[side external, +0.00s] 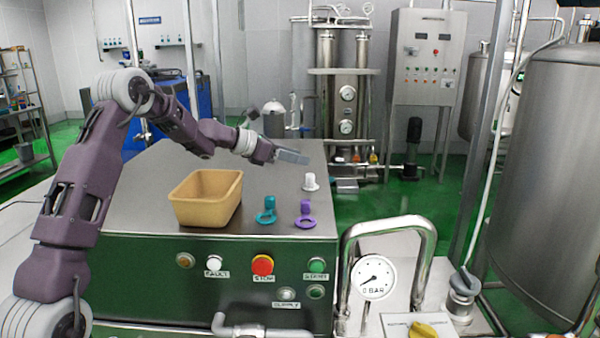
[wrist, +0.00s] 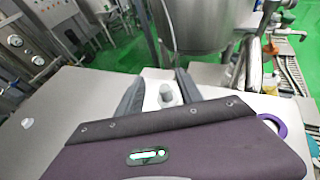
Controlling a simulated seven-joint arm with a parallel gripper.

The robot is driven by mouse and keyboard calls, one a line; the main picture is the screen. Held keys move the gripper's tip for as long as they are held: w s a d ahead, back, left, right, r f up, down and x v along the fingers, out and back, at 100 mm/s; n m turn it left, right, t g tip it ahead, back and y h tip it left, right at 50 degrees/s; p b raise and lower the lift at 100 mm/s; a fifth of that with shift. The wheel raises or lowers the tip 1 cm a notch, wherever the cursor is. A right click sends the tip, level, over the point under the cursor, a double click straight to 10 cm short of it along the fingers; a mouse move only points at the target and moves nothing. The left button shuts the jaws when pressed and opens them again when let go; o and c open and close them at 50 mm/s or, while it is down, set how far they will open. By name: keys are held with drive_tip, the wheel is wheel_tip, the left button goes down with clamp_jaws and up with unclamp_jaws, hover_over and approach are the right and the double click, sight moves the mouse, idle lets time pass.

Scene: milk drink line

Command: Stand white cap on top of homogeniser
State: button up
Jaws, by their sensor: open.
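The white cap (side external: 310,182) stands upright on the steel top of the homogeniser (side external: 150,190), close to its right edge. In the wrist view the cap (wrist: 168,95) shows between the two dark fingers. My gripper (side external: 300,158) is open and sits just above and behind the cap in the side view; the wrist view also shows its fingers (wrist: 160,88) spread on either side of the cap. I cannot tell whether either finger touches it. The near part of the cap's surroundings is hidden by my gripper body in the wrist view.
A tan open bin (side external: 206,199) stands on the same top. A teal ringed piece (side external: 267,211) and a purple ringed piece (side external: 305,215) stand near the front edge. A pressure gauge (side external: 373,277) and a bent steel pipe are at the right. The back left of the top is clear.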

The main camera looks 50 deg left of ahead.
wheel_tip(320, 180, up, 2)
drive_tip(key=shift+d+r, duration=0.1)
drive_tip(key=shift+r, duration=0.15)
drive_tip(key=s+d+r+m+g+h, duration=0.1)
drive_tip(key=s+d+r+m+g, duration=0.2)
drive_tip(key=s+d+m, duration=0.8)
drive_tip(key=s+d+r+m+g, duration=0.3)
drive_tip(key=s+d+m, duration=0.5)
drive_tip(key=d, duration=0.5)
drive_tip(key=s+a+f+m+y, duration=0.1)
drive_tip(key=s+f+m, duration=0.3)
drive_tip(key=s, duration=0.8)
drive_tip(key=s+a+f+m+g+y, duration=0.1)
drive_tip(key=s+f+m+y, duration=0.3)
drive_tip(key=s+m, duration=0.5)
drive_tip(key=s, duration=0.4)
